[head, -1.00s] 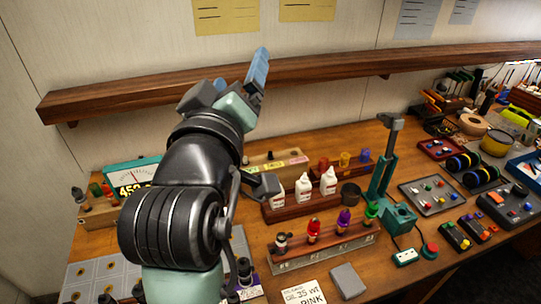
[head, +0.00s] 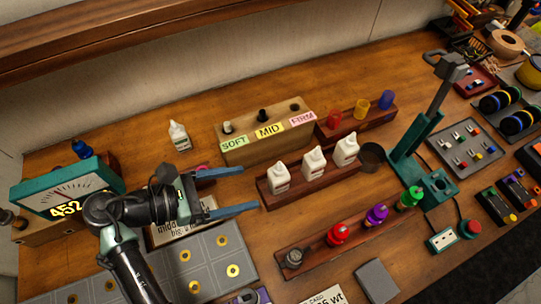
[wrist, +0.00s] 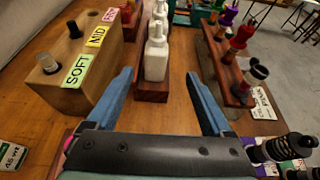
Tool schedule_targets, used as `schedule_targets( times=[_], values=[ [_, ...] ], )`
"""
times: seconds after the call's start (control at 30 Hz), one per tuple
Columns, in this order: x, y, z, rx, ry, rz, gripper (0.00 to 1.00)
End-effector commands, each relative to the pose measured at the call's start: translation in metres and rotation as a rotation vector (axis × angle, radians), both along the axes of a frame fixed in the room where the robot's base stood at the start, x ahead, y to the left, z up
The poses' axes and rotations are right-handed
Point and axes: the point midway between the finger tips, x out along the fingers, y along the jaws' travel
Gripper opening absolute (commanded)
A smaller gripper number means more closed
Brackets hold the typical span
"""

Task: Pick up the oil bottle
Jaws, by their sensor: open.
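Three white bottles with nozzle tops stand upright in a dark wooden rack (head: 300,189). The nearest one to my gripper is the left bottle (head: 280,178), which also shows in the wrist view (wrist: 156,55). Another white bottle (head: 179,135) with a label stands alone on the table at the back left. The frames do not show which of them is the task's oil bottle. My gripper (head: 250,188) is open and empty, its blue fingers pointing right toward the left end of the rack. In the wrist view the nearest rack bottle appears between the fingertips (wrist: 159,73), just beyond them.
A wooden block (head: 265,135) marked SOFT, MID, FIRM stands behind the rack. A second rack (head: 350,235) with colored-top bottles runs along the front. A green press stand (head: 420,140) and a dark cup (head: 372,155) are at the right. A gauge (head: 70,192) stands at the left.

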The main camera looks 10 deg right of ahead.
Motion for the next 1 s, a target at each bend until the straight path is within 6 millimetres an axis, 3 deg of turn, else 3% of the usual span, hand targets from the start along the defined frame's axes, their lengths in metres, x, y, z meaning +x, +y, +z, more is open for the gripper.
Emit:
schedule_targets(
  times=[0.17,0.43,0.67,1.0],
  values=[
    [0.002,-0.014,-0.007,-0.001,0.002,-0.002,0.85],
    [0.012,-0.058,-0.025,0.001,0.001,-0.002,0.85],
    [0.016,-0.073,-0.032,0.002,-0.001,0.0,0.85],
    [0.031,-0.114,-0.044,0.002,0.0,-0.001,0.85]
  ],
)
